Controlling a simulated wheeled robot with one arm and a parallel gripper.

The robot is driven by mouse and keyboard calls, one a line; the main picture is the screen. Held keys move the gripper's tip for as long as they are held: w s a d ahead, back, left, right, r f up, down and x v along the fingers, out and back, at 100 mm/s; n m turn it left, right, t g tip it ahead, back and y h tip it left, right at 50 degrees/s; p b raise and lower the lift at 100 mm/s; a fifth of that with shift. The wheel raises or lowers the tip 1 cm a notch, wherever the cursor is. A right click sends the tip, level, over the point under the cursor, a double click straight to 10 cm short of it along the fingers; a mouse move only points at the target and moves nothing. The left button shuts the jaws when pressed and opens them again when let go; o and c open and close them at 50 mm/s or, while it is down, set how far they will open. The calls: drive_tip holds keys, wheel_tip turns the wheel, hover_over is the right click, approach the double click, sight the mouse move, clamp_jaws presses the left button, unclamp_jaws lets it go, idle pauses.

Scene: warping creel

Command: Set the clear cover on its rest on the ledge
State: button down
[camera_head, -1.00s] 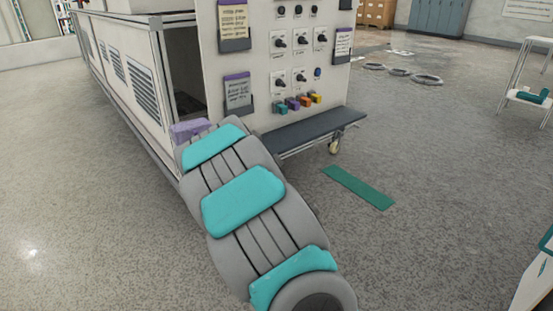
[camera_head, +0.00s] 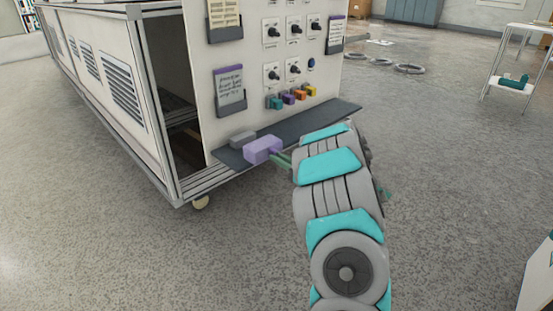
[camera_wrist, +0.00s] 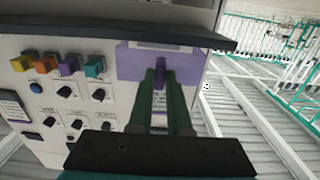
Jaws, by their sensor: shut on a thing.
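The clear cover (camera_head: 263,149) is a see-through lavender box. In the head view it is at the left end of the dark ledge (camera_head: 325,117) on the machine front. My gripper (camera_head: 281,158) is shut on it, coming from the right. In the wrist view the green fingers (camera_wrist: 161,88) pinch the purple tab (camera_wrist: 160,70) of the cover (camera_wrist: 192,66), near the ledge (camera_wrist: 95,32). A grey block (camera_head: 242,138), perhaps the rest, lies on the ledge just behind the cover. Whether the cover touches the ledge or block cannot be told.
Coloured knobs (camera_head: 293,97) and a control panel (camera_head: 291,50) stand above the ledge. A label holder (camera_head: 230,92) hangs above its left end. Left of it is an open cabinet bay (camera_head: 178,95). The floor in front is clear.

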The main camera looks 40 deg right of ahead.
sight(269, 152)
drive_tip(key=shift+w+f, duration=0.15)
drive_tip(key=shift+w, duration=1.55)
drive_tip(key=shift+w, duration=0.35)
drive_tip(key=shift+w+p, duration=0.35)
drive_tip(key=shift+p, duration=0.1)
drive_tip(key=shift+w, duration=0.2)
drive_tip(key=shift+w, duration=0.1)
drive_tip(key=shift+w+a+p, duration=0.15)
drive_tip(key=shift+w+p, duration=0.15)
drive_tip(key=shift+w, duration=0.9)
drive_tip(key=shift+w+a+p, duration=0.1)
drive_tip(key=shift+w+p, duration=0.2)
drive_tip(key=shift+w, duration=0.9)
drive_tip(key=shift+w+p, duration=0.3)
drive_tip(key=shift+w, duration=0.35)
